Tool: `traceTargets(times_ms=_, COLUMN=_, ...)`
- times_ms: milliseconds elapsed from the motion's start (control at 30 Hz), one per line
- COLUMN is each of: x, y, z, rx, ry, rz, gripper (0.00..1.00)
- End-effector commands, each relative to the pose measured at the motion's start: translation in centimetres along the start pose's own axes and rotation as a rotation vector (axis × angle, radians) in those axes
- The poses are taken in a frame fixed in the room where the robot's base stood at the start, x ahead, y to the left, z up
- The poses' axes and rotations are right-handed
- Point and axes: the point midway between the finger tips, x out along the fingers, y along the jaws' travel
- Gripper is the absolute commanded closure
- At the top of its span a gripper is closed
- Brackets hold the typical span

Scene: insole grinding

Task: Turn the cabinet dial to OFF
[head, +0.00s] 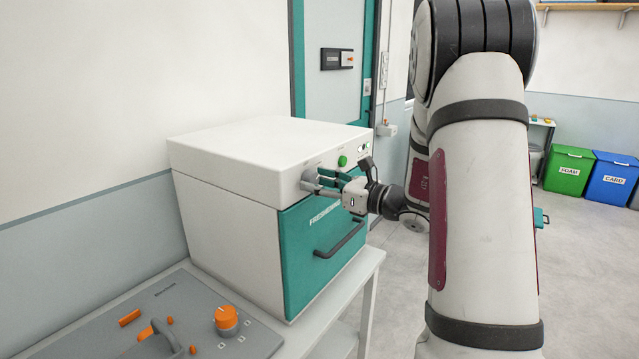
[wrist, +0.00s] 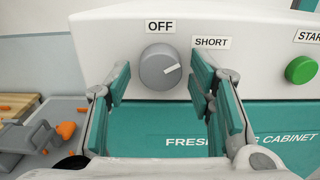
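The grey cabinet dial (wrist: 158,66) is on the white upper front of the cabinet (head: 235,150). In the wrist view its white pointer line aims right and slightly up, toward the SHORT label (wrist: 211,43). The OFF label (wrist: 160,27) is straight above the dial. My gripper (wrist: 161,78) is open, with one teal-padded finger to the left of the dial and one to the right. Gaps show between the pads and the dial. In the head view my gripper (head: 325,180) is at the cabinet's upper front, and its fingers partly cover the dial.
A green START button (wrist: 300,69) is right of the dial. The teal cabinet door (head: 305,250) with its dark handle (head: 340,240) is below. A grey panel with an orange knob (head: 226,317) lies on the table in front. Foam (head: 568,172) and card bins stand far right.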

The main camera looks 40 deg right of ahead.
Motion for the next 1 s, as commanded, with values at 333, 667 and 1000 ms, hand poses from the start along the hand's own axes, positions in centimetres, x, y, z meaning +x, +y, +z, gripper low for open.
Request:
traceTargets(times_ms=333, x=-0.02, y=0.01, z=-0.01, rx=-0.003, ry=0.000, rz=0.001, gripper=0.94)
traceTargets(times_ms=667, x=0.12, y=-0.11, z=-0.23, rx=-0.114, ry=-0.001, rz=-0.001, gripper=0.94)
traceTargets(times_ms=1000, x=0.25, y=-0.17, z=-0.48, rx=-0.407, ry=-0.001, rz=-0.001, gripper=0.94)
